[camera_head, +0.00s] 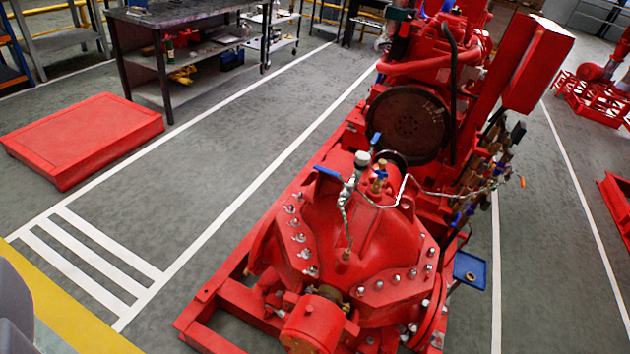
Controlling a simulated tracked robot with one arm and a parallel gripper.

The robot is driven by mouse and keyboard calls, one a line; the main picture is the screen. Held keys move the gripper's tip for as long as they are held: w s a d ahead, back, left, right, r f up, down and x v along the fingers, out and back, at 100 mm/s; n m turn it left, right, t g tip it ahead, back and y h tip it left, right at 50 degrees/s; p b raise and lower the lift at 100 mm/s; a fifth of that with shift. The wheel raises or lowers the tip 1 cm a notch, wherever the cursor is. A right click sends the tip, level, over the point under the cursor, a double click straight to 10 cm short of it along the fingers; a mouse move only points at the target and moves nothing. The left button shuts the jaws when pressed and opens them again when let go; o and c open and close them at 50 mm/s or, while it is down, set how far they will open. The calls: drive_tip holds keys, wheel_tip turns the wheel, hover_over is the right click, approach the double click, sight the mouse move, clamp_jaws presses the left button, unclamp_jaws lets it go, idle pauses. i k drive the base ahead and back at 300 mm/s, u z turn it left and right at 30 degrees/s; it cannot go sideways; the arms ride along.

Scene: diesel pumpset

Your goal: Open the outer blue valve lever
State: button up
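The red diesel pumpset (350,235) stands right of the middle, with its rounded pump casing towards me. On top of the casing is thin silver piping with small valves. One blue lever (327,173) sticks out to the left of this piping, the farthest left of the blue levers. A second blue lever (376,138) stands a little higher and to the right. A brass valve (380,178) with a blue part sits between the pipes. From this distance I cannot tell the levers' exact positions. My gripper is not recognisable in view.
A dark workbench (185,14) with shelves stands at the back left. A low red platform (85,135) lies on the floor at the left. Grey floor with white lines is clear left of the pumpset. Red equipment (600,85) stands at the far right.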

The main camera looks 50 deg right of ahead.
sight(320, 168)
drive_tip(key=z, duration=0.15)
drive_tip(key=i, duration=0.9)
drive_tip(key=u, duration=0.05)
